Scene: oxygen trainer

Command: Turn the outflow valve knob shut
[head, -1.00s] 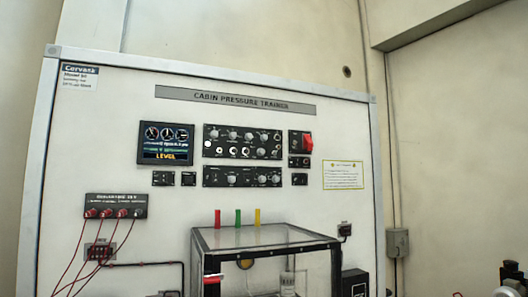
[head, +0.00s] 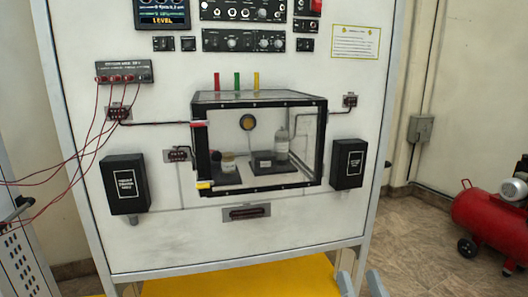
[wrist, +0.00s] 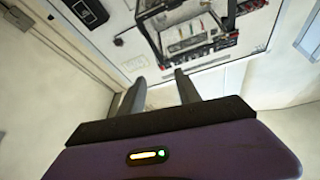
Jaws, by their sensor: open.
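The trainer panel (head: 85,210) stands upright in front of me. Its upper control strip (head: 243,10) and lower strip (head: 206,40) carry several small round knobs. Their labels are too small to read, so I cannot tell which knob is the outflow valve or how it is set. In the wrist view my gripper (wrist: 160,77) is open, with two dark fingers apart and nothing between them. The panel lies beyond the fingertips, not touched. Two grey prongs at the bottom edge of the head view look like my fingertips, low in front of the panel.
A clear black-framed chamber (head: 325,140) juts from the panel between two black boxes (head: 124,185) (head: 348,165). Red cables (head: 82,150) hang at the left. A red compressor (head: 485,215) stands on the floor at right. A yellow surface (head: 250,280) lies below the panel.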

